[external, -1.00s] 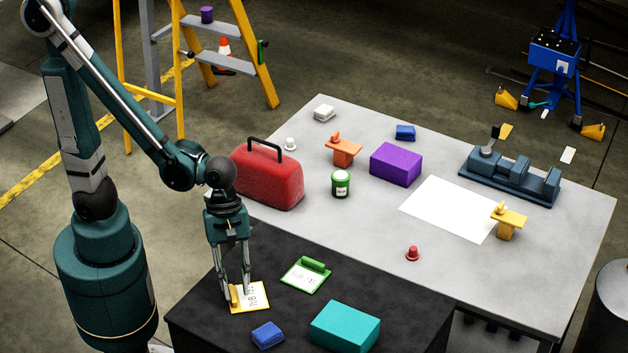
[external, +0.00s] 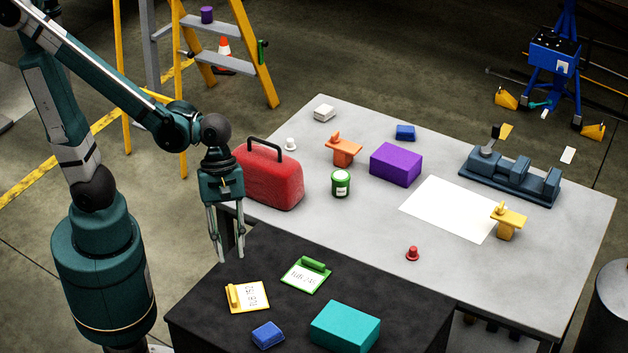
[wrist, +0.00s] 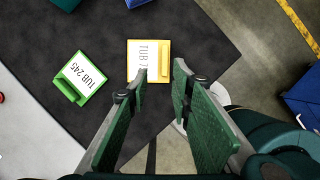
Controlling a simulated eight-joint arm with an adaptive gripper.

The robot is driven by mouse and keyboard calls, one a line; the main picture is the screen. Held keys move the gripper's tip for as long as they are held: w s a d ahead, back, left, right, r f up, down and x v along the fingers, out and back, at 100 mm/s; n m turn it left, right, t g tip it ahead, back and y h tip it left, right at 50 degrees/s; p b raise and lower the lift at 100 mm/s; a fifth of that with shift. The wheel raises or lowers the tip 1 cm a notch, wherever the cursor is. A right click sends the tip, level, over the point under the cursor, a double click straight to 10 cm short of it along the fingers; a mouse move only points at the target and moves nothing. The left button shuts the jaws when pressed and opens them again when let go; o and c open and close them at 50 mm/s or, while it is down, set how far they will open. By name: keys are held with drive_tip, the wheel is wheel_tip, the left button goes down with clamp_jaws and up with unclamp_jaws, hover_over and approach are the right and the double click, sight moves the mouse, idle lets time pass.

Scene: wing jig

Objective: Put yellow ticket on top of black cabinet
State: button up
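The yellow ticket (external: 247,297) is a flat card with a raised yellow clip and a white printed face. It lies on the black cabinet top (external: 290,270), with blue and teal blocks nearby. It also shows in the wrist view (wrist: 148,61), partly covered by a finger. My gripper (external: 220,259) is above and behind the ticket, apart from it. In the wrist view my gripper (wrist: 163,66) has its two green fingers spread with nothing between them.
A green ticket (external: 306,275) lies right of the yellow one. A blue block (external: 268,335) and a teal box (external: 345,325) are in front. A red toolbox (external: 268,178) stands on the grey table (external: 340,230) behind.

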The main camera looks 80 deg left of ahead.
drive_tip(key=shift+a+r, duration=0.25)
drive_tip(key=shift+r, duration=0.35)
idle(0.3)
drive_tip(key=w+a+r+m+t+y, duration=0.1)
drive_tip(key=w+a+r+m+t, duration=0.1)
drive_tip(key=a+m, duration=0.4)
drive_tip(key=w+a+r+m+t+y, duration=0.2)
drive_tip(key=a+r+m, duration=0.2)
drive_tip(key=a, duration=0.7)
drive_tip(key=w+a+r+m+t+y, duration=0.1)
drive_tip(key=a+r+m+t, duration=0.2)
drive_tip(key=a+m, duration=0.5)
drive_tip(key=shift+w+a+r+y, duration=0.15)
drive_tip(key=shift+w+a+y, duration=0.15)
drive_tip(key=shift+w+a, duration=0.15)
